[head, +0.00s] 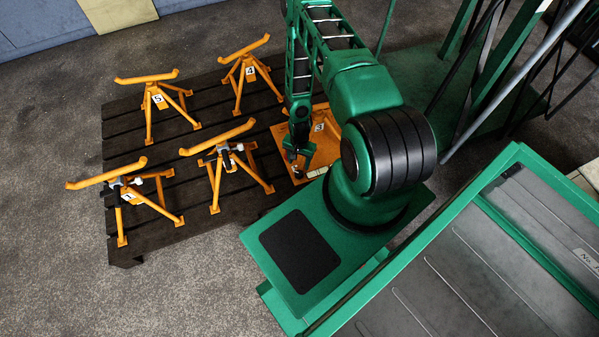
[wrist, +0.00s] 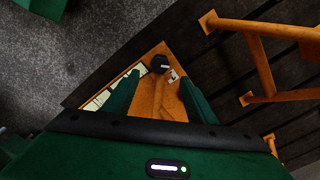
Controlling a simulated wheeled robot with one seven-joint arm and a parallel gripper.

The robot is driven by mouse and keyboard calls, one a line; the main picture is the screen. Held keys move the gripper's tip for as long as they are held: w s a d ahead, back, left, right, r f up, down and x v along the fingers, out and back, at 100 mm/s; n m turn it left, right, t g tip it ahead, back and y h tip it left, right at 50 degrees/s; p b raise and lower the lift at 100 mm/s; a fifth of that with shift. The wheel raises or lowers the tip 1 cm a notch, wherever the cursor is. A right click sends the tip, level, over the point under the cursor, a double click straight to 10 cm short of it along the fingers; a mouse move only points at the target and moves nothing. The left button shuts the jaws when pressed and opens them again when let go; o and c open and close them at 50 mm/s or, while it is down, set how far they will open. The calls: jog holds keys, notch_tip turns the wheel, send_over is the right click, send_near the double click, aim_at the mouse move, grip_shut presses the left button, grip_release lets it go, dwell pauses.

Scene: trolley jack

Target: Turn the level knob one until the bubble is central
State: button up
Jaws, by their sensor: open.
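An orange plate (head: 285,140) marked 3 lies under my gripper (head: 299,158) in the head view. In the wrist view the orange plate (wrist: 160,102) shows between the two green fingers of my gripper (wrist: 160,78). The fingers are apart and nothing is held between them. A black knob (wrist: 160,63) stands near the plate's corner, just beyond the fingertips, with a small pale part (wrist: 174,75) beside it. A pale strip (wrist: 100,98) along the plate's left edge may be the level; no bubble can be made out. No knob number is readable.
Orange stands marked 5 (head: 148,105), 4 (head: 239,80) and 1 (head: 146,202) stand on the dark slatted platform (head: 190,147), with another stand (head: 217,170) close by. In the wrist view, orange legs (wrist: 262,62) rise to the right. Green frame posts (head: 520,65) stand at right.

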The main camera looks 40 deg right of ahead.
aim_at(300, 173)
notch_tip(300, 173, down, 10)
jog(key=shift+r, duration=0.2)
dwell(0.3)
jog(key=c, duration=1.1)
jog(key=shift+o, duration=0.2)
jog(key=shift+s+d, duration=0.1)
jog(key=shift+d, duration=0.25)
jog(key=shift+a, duration=0.15)
